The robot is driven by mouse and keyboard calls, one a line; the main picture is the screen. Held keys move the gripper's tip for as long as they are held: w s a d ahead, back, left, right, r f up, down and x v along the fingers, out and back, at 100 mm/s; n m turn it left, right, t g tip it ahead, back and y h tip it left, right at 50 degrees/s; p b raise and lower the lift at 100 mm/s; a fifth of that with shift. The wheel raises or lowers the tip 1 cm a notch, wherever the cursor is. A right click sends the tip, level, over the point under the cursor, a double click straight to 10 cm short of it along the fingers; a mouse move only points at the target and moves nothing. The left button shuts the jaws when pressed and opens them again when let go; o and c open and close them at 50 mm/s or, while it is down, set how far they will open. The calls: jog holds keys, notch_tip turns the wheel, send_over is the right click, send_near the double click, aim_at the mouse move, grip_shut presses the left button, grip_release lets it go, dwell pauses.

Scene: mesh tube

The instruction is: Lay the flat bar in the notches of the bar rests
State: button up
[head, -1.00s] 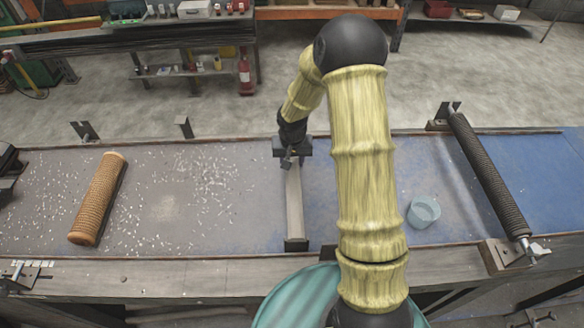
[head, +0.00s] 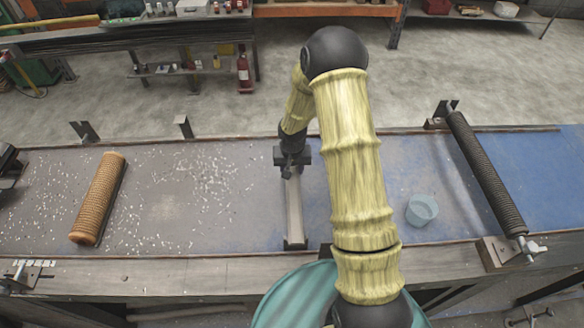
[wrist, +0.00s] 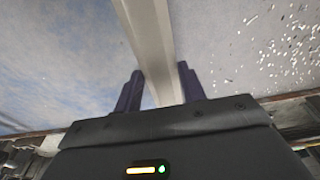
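The flat bar (head: 294,212) is a pale grey metal strip that runs from below my gripper (head: 291,172) toward the near edge of the bench. Its near end is at a dark block (head: 295,244), which looks like a bar rest; whether it sits in a notch is too small to tell. The bar's far end is hidden by my gripper. In the wrist view the bar (wrist: 150,35) passes between the two dark fingers of my gripper (wrist: 160,80).
The long bench top (head: 230,190) carries an orange-brown ribbed roll (head: 97,198) at left, a pale blue cup (head: 421,210) right of my arm, and a dark mesh tube (head: 487,175) in supports at right. Small brackets (head: 183,126) stand along the far edge. White scraps litter the left part.

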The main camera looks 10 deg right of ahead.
aim_at(293, 179)
jog(key=o, duration=0.4)
jog(key=r, duration=0.4)
jog(key=s+r+b, duration=0.1)
jog(key=r, duration=0.3)
jog(key=r+b, duration=0.1)
jog(key=r, duration=0.3)
jog(key=shift+s+a, duration=0.2)
jog(key=shift+s, duration=0.15)
jog(key=shift+s+r, duration=0.1)
jog(key=s+r, duration=0.2)
jog(key=s, duration=0.4)
jog(key=s+r+n, duration=0.1)
jog(key=s+r, duration=0.1)
jog(key=s, duration=0.4)
jog(key=s+r+n, duration=0.1)
jog(key=s+r, duration=0.1)
jog(key=s, duration=0.4)
jog(key=shift+s+d+t, duration=0.2)
jog(key=shift+t, duration=0.2)
